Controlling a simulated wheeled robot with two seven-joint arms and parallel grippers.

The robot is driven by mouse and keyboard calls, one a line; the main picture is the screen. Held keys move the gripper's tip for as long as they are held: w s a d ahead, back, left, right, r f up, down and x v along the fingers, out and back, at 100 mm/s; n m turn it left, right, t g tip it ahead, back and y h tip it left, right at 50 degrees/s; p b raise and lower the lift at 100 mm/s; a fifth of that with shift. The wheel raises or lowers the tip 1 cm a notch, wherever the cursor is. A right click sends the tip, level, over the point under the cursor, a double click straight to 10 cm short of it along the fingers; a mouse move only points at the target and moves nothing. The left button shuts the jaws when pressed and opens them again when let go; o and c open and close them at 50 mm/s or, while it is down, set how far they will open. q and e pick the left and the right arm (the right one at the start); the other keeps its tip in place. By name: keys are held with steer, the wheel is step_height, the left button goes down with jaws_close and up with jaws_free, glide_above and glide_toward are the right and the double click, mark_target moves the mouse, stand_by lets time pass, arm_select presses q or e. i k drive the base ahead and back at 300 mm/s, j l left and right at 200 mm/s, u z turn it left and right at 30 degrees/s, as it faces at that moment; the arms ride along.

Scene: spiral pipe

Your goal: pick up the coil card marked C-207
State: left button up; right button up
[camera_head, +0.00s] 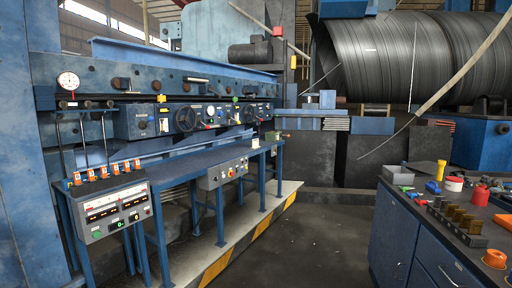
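I cannot make out a coil card marked C-207; no writing of that kind is readable in the head view. A small pale mark (371,50) shows on the large dark steel coil or pipe (385,65) at the back right, too small to tell what it is. Neither of my grippers is in view.
A blue machine with a long narrow table (180,150) and a control box (115,212) stands at left, on a base with a yellow-black striped edge (235,250). A blue cabinet (400,235) with several small parts on top is at right. Dark floor (315,240) between them is clear.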

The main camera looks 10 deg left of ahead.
mark_target(255, 142)
steer(key=i, duration=3.15)
steer(key=i+u, duration=0.15)
steer(key=i, duration=0.3)
steer(key=i+u, duration=0.1)
steer(key=i, duration=0.4)
steer(key=i+l+u, duration=0.15)
steer(key=i, duration=0.3)
steer(key=i+u, duration=0.1)
steer(key=i, duration=0.4)
steer(key=i+l+u, duration=0.15)
steer(key=i, duration=0.3)
steer(key=i+l+u, duration=0.1)
steer(key=i+l, duration=0.2)
steer(key=i, duration=0.15)
